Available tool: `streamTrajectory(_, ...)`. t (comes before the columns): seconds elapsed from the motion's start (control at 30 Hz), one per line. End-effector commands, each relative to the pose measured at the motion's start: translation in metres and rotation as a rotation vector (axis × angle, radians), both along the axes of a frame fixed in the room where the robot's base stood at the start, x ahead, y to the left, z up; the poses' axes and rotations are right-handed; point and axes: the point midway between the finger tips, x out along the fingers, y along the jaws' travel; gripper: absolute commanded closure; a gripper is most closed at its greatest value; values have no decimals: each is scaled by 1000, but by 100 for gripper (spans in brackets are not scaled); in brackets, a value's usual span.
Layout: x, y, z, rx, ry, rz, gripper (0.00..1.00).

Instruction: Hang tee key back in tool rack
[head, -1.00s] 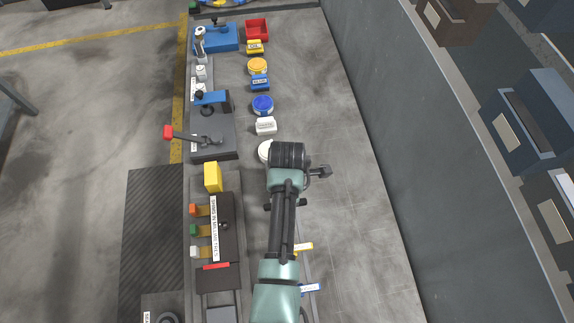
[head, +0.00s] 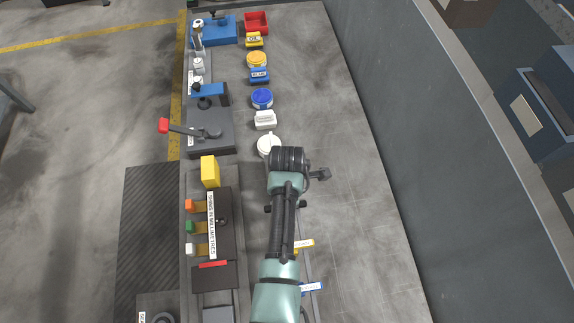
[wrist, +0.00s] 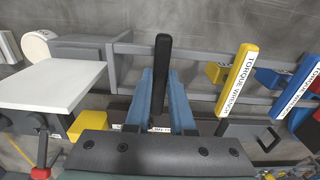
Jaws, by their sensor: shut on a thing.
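In the wrist view, my gripper (wrist: 161,80) has two blue fingers shut on a black bar, which I take to be the tee key (wrist: 162,52). The bar stands lengthwise between the fingers and reaches past their tips. The tool rack (wrist: 205,97) shows as grey rails behind and beside the fingers. I cannot tell whether the key touches it. A yellow torque wrench (wrist: 238,75) and a blue torque wrench (wrist: 296,88) hang on the rack to the right.
A lever fixture (head: 210,132), a white round container (head: 268,144) and a blue round container (head: 262,98) stand beyond.

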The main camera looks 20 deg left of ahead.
Motion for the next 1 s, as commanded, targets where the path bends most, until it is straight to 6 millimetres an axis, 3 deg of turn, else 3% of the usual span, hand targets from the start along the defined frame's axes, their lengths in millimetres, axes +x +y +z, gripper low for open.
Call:
streamTrajectory(0.97,0,0,-5,1,-1,0,100)
streamTrajectory(1.0,0,0,-5,1,-1,0,73)
